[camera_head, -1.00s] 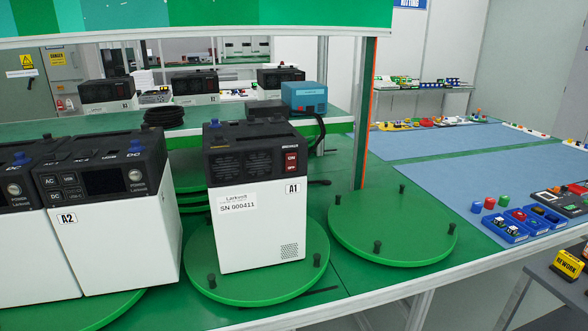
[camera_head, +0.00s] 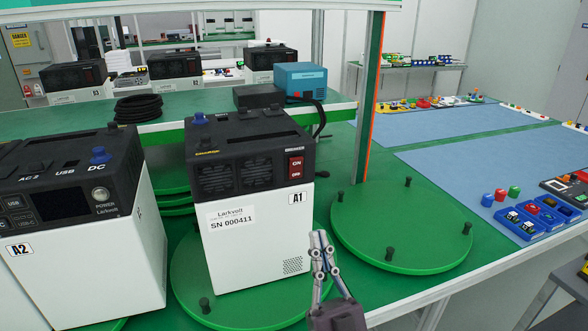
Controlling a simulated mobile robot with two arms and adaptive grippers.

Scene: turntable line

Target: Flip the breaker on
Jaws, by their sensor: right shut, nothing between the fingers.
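The breaker (camera_head: 295,168) is a red rocker switch marked ON, at the upper right of the front face of the power unit A1 (camera_head: 252,237). This white and black unit stands upright on a green turntable (camera_head: 190,290). My right gripper (camera_head: 320,236) comes in from the bottom, in front of the unit's lower right corner. It is shut and empty, its fingers pointing up, below the breaker and apart from it in the picture. Which way the rocker is tipped is too small to tell. My left gripper is not in view.
Unit A2 (camera_head: 95,245) stands close on the left. An empty green turntable (camera_head: 415,225) with black pegs lies to the right. A teal box (camera_head: 300,80) and a black cable coil (camera_head: 138,107) sit on the shelf behind. Blue mats (camera_head: 480,165) lie farther right.

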